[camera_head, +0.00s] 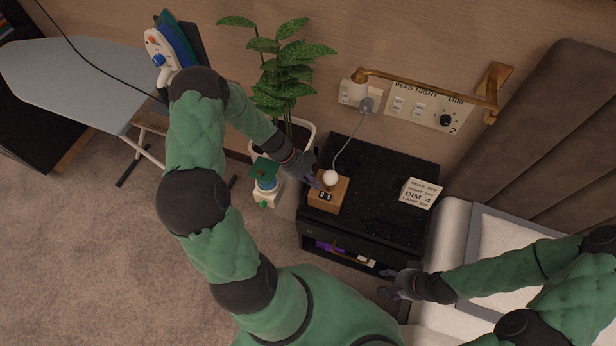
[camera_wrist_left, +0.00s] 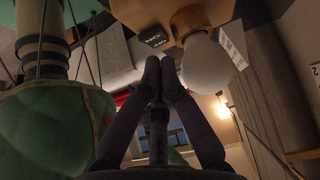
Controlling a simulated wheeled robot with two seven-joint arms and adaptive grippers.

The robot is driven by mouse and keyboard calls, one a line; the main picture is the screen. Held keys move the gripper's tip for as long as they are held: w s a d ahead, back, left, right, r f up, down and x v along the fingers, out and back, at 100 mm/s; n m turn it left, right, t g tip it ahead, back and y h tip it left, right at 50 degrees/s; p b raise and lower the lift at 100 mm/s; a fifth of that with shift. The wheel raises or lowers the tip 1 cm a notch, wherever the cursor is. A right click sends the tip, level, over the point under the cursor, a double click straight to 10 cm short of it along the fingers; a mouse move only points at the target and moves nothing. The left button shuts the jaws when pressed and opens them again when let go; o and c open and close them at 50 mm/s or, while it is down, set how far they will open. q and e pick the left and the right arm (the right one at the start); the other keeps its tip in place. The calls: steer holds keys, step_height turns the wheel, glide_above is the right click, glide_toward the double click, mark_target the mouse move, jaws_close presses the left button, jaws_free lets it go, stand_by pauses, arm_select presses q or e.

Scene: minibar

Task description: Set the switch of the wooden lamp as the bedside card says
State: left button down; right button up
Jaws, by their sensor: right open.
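The wooden lamp (camera_head: 316,207) is a small wood block with a round white bulb (camera_head: 330,178) on the black nightstand. Its black switch (camera_head: 326,196) is on the side facing me; its position is too small to tell. My left gripper (camera_head: 314,182) is beside the lamp's left side. In the left wrist view its fingertips (camera_wrist_left: 160,72) meet with nothing between them, close below the switch plate (camera_wrist_left: 154,38) and bulb (camera_wrist_left: 205,62). The bedside card (camera_head: 420,193) reads READ OFF, NIGHT OFF, DIM 4, LAMP ON. My right gripper (camera_head: 388,284) is open and empty near the nightstand's front right.
The nightstand (camera_head: 385,160) has bare top between lamp and card. A potted plant (camera_head: 285,70) stands behind left. A wall panel (camera_head: 425,108) holds READ and NIGHT switches and a DIM knob (camera_head: 446,120). A brass wall arm (camera_head: 430,86) juts out above. The bed is right.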

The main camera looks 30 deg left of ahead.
mark_target(322, 194)
arm_select(q)
steer(key=shift+x, duration=1.35)
steer(key=f+b, duration=0.1)
steer(key=b, duration=0.2)
steer(key=shift+a+f+b, duration=0.2)
steer(key=shift+f+b, duration=0.05)
steer(key=shift+b, duration=0.05)
steer(key=shift+r+p, duration=0.25)
steer(key=shift+p, duration=0.05)
steer(key=shift+r, duration=0.1)
steer(key=shift+r, duration=0.7)
